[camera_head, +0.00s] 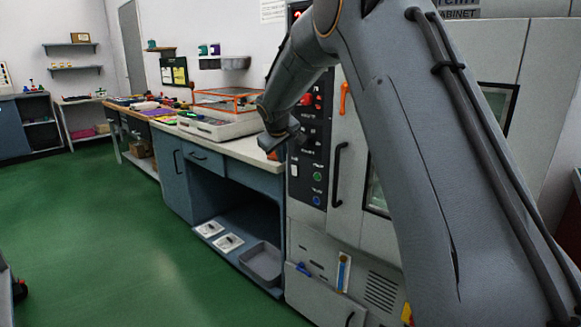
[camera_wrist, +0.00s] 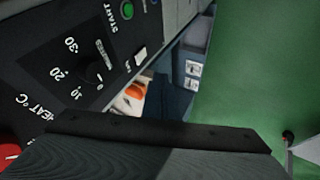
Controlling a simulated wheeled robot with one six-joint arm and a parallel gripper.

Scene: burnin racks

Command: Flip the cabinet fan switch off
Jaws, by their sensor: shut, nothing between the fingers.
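The grey cabinet has a black control panel (camera_head: 309,150) beside its door. In the wrist view the panel appears upside down, with a small white rocker switch (camera_wrist: 140,55) beside a small label that looks like FAN. The switch also shows low on the panel's left side in the head view (camera_head: 294,171). I cannot tell which way it is tipped. My gripper (camera_head: 280,140) is shut and empty, in front of the panel's left edge, a little above the switch. Its dark fingers (camera_wrist: 160,132) fill the bottom of the wrist view, apart from the switch.
A workbench (camera_head: 235,148) adjoins the cabinet's left. Green floor (camera_head: 110,235) is open at left.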

